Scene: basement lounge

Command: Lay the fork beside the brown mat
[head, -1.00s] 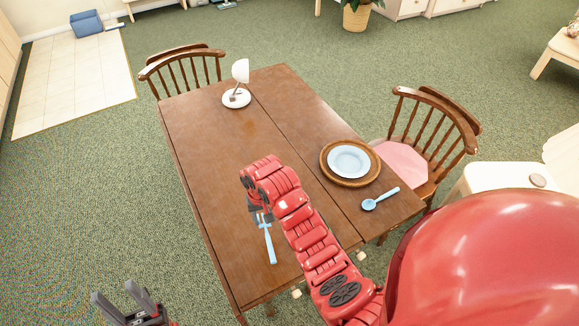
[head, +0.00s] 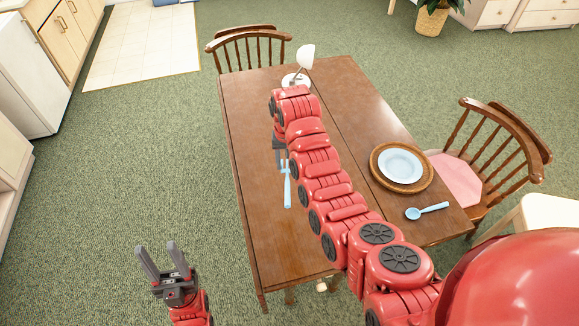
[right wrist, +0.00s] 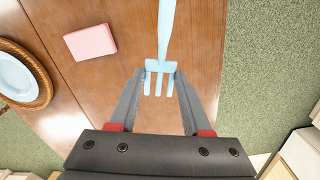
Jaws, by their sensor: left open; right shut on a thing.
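A light blue fork (head: 288,190) is in my right gripper (head: 282,166), over the left part of the wooden table. In the right wrist view, the fingers (right wrist: 160,72) close on the fork (right wrist: 165,40) at its tines, with the handle pointing away. The round brown mat (head: 374,165) lies on the table's right side under a light blue plate (head: 400,163). The mat's edge also shows at the left of the right wrist view (right wrist: 45,88). My right gripper is well left of the mat. My left gripper (head: 161,258) is open and empty, off the table's left side.
A blue spoon (head: 427,211) lies in front of the mat. A white lamp (head: 305,62) stands at the table's far end. A pink block-like item (right wrist: 90,42) lies between fork and mat. Chairs (head: 250,45) stand at the far end and right (head: 505,145). The near-left tabletop is clear.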

